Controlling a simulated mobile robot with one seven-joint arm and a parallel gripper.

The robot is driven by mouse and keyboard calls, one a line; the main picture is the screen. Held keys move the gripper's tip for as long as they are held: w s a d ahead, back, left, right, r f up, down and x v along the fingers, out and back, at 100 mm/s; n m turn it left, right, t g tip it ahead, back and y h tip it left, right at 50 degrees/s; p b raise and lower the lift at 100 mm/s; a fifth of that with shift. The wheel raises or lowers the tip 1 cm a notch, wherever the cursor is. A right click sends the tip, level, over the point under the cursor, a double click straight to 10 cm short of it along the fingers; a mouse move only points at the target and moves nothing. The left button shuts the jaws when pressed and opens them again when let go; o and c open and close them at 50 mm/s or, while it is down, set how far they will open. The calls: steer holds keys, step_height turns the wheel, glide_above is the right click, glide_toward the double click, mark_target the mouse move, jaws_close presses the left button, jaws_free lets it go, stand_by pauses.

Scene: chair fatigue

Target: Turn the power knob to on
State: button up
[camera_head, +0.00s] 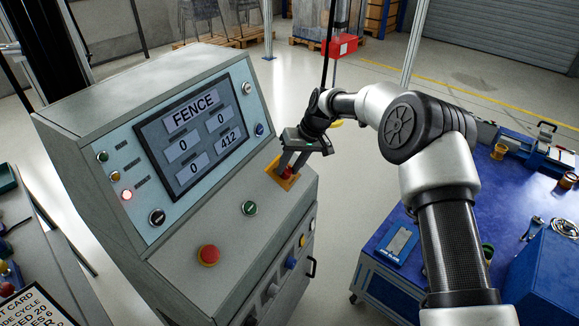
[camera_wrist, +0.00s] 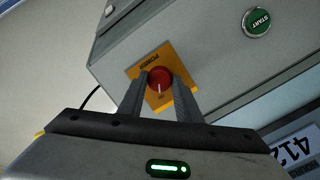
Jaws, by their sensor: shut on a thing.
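The power knob (camera_wrist: 160,80) is red with a white pointer line and sits on a yellow plate (camera_wrist: 183,53) marked POWER. In the wrist view my gripper (camera_wrist: 160,82) has one finger on each side of the knob, shut on it. The pointer line is toward the gripper's palm, near small lettering too blurred to read. In the head view the red knob (camera_head: 287,172) shows partly between the fingers of my gripper (camera_head: 287,168), at the right end of the grey console (camera_head: 190,254). The console screen (camera_head: 197,137) reads FENCE with several numbers.
A green START button (camera_head: 249,208) and a red mushroom button (camera_head: 208,255) on a yellow ring sit on the same sloping panel. A lit red lamp (camera_head: 126,195) is left of the screen. A blue workbench (camera_head: 385,292) with tools stands at the right.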

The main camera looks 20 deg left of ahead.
steer(key=o, duration=1)
steer(key=p+v, duration=0.1)
steer(key=v, duration=1.6)
steer(key=shift+d+r, duration=0.1)
steer(key=shift+r, duration=0.15)
